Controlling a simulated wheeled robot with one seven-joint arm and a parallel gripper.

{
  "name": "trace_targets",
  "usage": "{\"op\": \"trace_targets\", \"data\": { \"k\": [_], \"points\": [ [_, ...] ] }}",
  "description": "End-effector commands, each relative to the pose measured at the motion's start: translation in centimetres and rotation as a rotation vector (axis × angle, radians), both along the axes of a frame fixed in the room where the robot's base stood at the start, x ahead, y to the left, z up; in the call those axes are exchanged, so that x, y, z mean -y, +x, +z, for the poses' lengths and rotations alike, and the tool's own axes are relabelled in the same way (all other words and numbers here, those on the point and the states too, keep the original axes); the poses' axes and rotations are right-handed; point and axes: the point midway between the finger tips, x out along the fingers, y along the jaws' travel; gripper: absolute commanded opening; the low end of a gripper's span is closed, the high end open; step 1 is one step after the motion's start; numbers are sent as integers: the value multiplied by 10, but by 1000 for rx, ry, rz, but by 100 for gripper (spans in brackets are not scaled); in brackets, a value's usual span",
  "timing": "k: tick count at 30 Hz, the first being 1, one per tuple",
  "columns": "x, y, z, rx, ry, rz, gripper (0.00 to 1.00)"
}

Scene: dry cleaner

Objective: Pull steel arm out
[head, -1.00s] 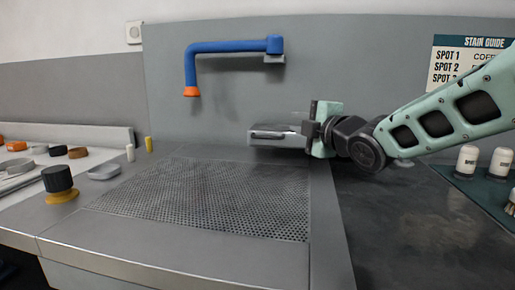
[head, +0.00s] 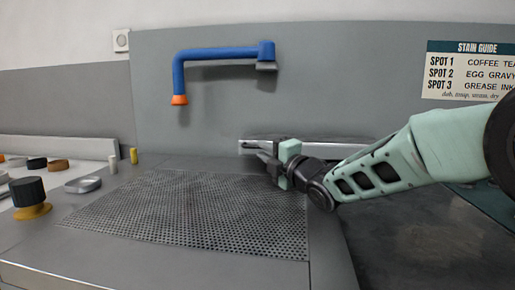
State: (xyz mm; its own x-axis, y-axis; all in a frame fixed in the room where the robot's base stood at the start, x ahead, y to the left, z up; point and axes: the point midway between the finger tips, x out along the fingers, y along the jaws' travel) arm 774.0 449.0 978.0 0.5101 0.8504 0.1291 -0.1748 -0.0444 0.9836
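The steel arm (head: 325,147) is a long, pale grey bar lying roughly level along the grey back panel, just above the worktop at the back. Its left end (head: 243,147) shows beside my gripper's fingers. My gripper (head: 266,164) is pale green with dark fingers and is in front of the left part of the steel arm. The gripper and wrist hide part of the bar. I cannot tell whether the fingers touch it or are closed around it.
A blue pipe arm (head: 215,54) with an orange tip is on the back panel. A perforated plate (head: 190,215) fills the worktop below. A dark knob (head: 29,194) on a yellow base and a grey disc (head: 83,185) stand left. A stain guide sign (head: 468,70) hangs right.

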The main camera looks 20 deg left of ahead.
Motion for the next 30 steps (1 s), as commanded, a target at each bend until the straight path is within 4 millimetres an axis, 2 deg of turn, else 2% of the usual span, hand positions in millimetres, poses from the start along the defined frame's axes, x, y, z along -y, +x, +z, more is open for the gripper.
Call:
{"op": "trace_targets", "data": {
  "k": [3,9,21,23,24,30],
  "points": [
    [-14,9,2,0,0,-1,19],
    [-28,17,5,0,0,0,19],
    [-32,19,5,-1,0,-1,19],
    [-32,19,5,-1,0,-1,2],
    [-32,19,5,-1,1,-1,0],
    [-31,18,5,-1,0,1,0]
  ]
}}
